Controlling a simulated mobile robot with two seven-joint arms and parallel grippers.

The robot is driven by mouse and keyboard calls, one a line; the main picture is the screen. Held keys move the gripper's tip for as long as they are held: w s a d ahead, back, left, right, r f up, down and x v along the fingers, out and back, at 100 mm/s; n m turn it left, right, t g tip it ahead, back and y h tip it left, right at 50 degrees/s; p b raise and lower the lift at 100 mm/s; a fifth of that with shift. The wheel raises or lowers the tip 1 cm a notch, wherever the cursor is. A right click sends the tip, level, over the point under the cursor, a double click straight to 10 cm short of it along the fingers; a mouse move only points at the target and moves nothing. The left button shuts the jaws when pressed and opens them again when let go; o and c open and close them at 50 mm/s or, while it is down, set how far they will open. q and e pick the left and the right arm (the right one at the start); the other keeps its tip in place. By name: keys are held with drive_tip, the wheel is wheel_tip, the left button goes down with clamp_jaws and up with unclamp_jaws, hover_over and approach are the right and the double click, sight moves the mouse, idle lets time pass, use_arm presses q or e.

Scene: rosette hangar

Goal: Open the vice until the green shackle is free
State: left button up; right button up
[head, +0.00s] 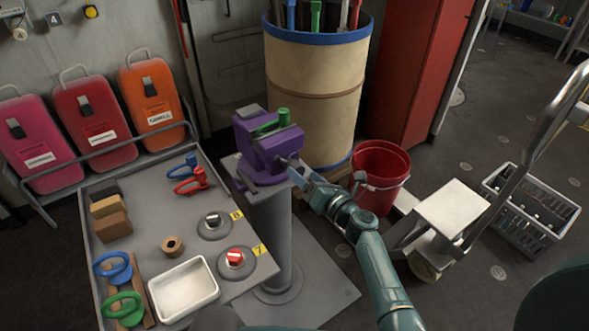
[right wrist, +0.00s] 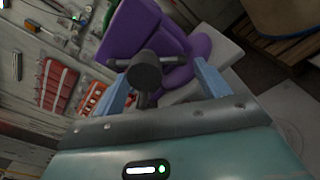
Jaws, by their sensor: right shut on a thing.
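The purple vice (head: 258,160) stands on a grey pedestal (head: 270,235); its purple body also shows in the right wrist view (right wrist: 145,30). The green shackle (head: 283,117) sits at the top of the vice, between its jaws. I cannot tell from here how tightly it is held. My right gripper (head: 294,172) reaches in from the right at the vice's front. Its two blue fingers are shut on the dark grey vice handle (right wrist: 145,72), which lies between them in the right wrist view. My left gripper is not in view.
A grey bench (head: 150,237) left of the vice holds a white tray (head: 184,289), a red clamp-like piece (head: 190,184), wooden blocks and several small parts. A beige drum (head: 318,100) stands behind the vice, a red bucket (head: 380,178) to its right. A trolley (head: 450,212) stands farther right.

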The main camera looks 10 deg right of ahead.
drive_tip(key=m, duration=0.2)
drive_tip(key=a+m, duration=0.1)
drive_tip(key=m, duration=0.2)
drive_tip(key=w+r+m, duration=0.1)
drive_tip(key=m, duration=0.2)
drive_tip(key=shift+a+r+t+h, duration=0.1)
drive_tip(key=shift+a+t+h, duration=0.2)
drive_tip(key=shift+a+h, duration=0.1)
drive_tip(key=m, duration=0.4)
drive_tip(key=shift+a+r, duration=0.1)
drive_tip(key=shift+r, duration=0.05)
drive_tip(key=shift+w+r+m, duration=0.1)
drive_tip(key=shift+r+m, duration=0.05)
drive_tip(key=shift+m, duration=0.15)
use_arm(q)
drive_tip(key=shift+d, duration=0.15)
use_arm(e)
drive_tip(key=m, duration=0.4)
drive_tip(key=shift+s+a+f+m, duration=0.1)
drive_tip(key=shift+s+f+m, duration=0.1)
drive_tip(key=shift+f+m, duration=0.2)
